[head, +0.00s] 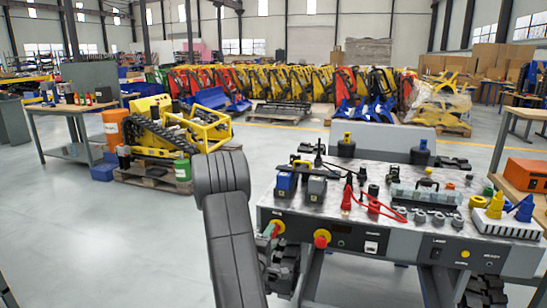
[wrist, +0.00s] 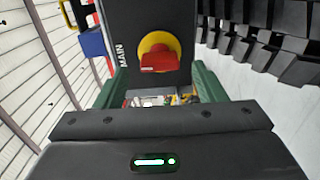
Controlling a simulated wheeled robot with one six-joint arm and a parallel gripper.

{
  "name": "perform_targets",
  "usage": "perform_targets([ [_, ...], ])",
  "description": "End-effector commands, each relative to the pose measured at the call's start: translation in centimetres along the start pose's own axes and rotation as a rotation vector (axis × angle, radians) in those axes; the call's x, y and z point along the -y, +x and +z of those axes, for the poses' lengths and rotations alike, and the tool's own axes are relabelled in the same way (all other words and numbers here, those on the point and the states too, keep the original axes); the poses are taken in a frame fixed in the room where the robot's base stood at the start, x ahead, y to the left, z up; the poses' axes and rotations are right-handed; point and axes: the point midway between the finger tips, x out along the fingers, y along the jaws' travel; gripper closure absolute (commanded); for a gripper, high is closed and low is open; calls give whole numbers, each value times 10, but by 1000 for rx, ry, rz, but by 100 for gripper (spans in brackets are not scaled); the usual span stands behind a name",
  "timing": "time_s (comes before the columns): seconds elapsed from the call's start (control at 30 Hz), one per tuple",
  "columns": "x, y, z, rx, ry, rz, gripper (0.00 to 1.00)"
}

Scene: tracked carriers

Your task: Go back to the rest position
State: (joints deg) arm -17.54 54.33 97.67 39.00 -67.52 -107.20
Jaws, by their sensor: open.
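The red MAIN knob on its yellow disc (wrist: 158,52) sits on a dark panel in the wrist view. It also shows in the head view as a red and yellow switch (head: 278,227) at the left end of the tracked carrier's front panel. My gripper (wrist: 161,78) has its two green fingers apart, one on each side of the knob in the picture, with nothing held between them. Whether a finger touches the knob or panel cannot be told. In the head view my dark arm covers the area left of the switch, and my gripper is largely hidden there.
The carrier's top (head: 340,180) bears tools, red cables and small parts. A second red and yellow button (head: 321,239) is close right of the switch. Black track treads (wrist: 270,40) are near my gripper's right side. Clear floor (head: 110,235) lies left of my arm.

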Motion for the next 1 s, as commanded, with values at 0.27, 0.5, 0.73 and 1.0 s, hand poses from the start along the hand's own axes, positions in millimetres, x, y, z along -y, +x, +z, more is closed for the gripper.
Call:
perform_targets([
  [0.27,2,18,0,0,164,1,36],
  [0.5,2,17,0,0,375,2,36],
  [0.73,2,17,0,-1,579,1,36],
  [1.0,2,17,0,0,821,1,36],
])
